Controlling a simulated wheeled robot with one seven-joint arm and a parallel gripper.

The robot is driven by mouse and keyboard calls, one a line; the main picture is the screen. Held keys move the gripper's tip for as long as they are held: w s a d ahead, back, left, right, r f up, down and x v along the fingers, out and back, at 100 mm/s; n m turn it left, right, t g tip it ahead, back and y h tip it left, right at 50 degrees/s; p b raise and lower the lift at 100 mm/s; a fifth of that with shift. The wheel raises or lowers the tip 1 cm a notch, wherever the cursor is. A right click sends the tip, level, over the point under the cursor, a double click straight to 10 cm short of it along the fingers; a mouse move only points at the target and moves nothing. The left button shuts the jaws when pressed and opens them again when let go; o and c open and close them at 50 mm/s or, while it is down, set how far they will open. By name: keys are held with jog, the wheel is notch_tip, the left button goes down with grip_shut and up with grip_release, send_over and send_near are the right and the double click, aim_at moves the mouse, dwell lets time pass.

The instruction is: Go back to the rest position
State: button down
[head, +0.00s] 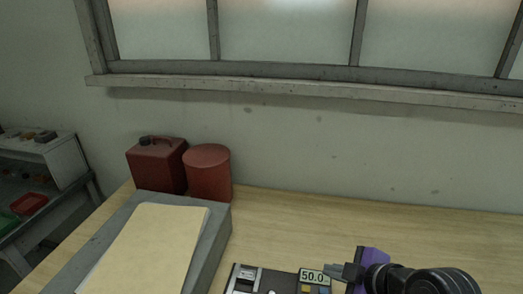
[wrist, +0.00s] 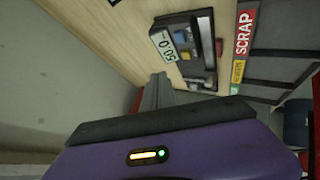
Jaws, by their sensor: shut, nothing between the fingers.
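My gripper (head: 338,271) is at the lower right of the head view. Its grey fingers are together with nothing between them, and they also show at the centre of the wrist view (wrist: 157,90). In the head view the fingertips are beside a dark device (head: 245,279) with a display reading 50.0 (head: 314,276). The same device shows in the wrist view (wrist: 187,48) beyond the fingers. I cannot tell whether the fingers touch it. No gate valve is visible in either view.
A wooden bench (head: 300,219) runs below a window. A red canister (head: 157,165) and a red cylinder (head: 208,173) stand at its back left, behind a grey box (head: 214,235) bearing a folder (head: 150,250). A SCRAP label (wrist: 244,32) shows in the wrist view. The back middle bench is clear.

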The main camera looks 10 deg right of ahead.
jog(key=w+d+r+m+t+h, duration=0.1)
jog(key=w+d+r+m+t, duration=0.1)
jog(key=w+r+m+t, duration=0.25)
jog(key=s+f+m+h+b, duration=0.1)
jog(key=s+f+m+b, duration=0.1)
jog(key=s, duration=1)
jog(key=s+a+f+m+t+b, duration=0.1)
jog(key=s+f+m, duration=0.3)
jog(key=s, duration=0.9)
jog(key=s+a+f+m+t+h+b, duration=0.1)
jog(key=s+f+m+b, duration=0.2)
jog(key=s, duration=1)
jog(key=shift+s+a+f+h+b, duration=0.25)
jog(key=shift+f+h+b, duration=0.05)
jog(key=shift+f, duration=0.6)
